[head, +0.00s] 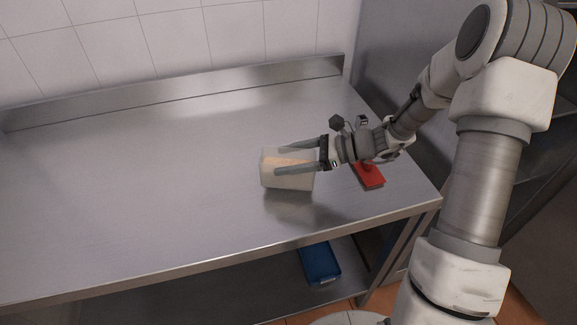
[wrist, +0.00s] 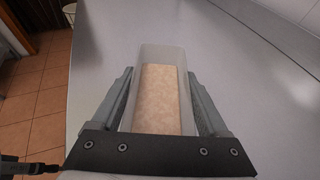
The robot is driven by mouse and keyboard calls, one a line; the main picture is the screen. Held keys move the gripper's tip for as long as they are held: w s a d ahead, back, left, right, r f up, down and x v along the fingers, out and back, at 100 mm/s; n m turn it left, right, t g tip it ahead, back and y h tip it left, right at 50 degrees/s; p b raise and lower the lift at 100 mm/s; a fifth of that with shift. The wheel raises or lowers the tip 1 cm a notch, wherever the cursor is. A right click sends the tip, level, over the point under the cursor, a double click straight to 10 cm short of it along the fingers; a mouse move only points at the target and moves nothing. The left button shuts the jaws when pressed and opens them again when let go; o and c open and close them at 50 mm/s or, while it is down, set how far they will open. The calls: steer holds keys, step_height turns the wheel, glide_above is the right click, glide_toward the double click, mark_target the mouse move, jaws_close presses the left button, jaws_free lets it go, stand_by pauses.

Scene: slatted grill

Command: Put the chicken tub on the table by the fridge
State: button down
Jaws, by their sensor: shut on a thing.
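The chicken tub (head: 287,180) is a pale, see-through box with light orange-beige contents. It is at the steel table (head: 150,165), right of its middle; I cannot tell whether its base touches the top. My gripper (head: 285,160) reaches in from the right with one finger on each side of the tub, shut on it. In the wrist view the tub (wrist: 160,95) sits upright between the two fingers (wrist: 160,100), and its contents show from above.
A red flat object (head: 370,177) lies on the table under my wrist. A blue bin (head: 320,263) is on the shelf below. A raised steel edge runs along the tiled wall. The table's left side is clear. A grey steel cabinet stands right of the table.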

steer(key=shift+f, duration=1.2)
steer(key=shift+f, duration=0.15)
jaws_free()
steer(key=v, duration=1.2)
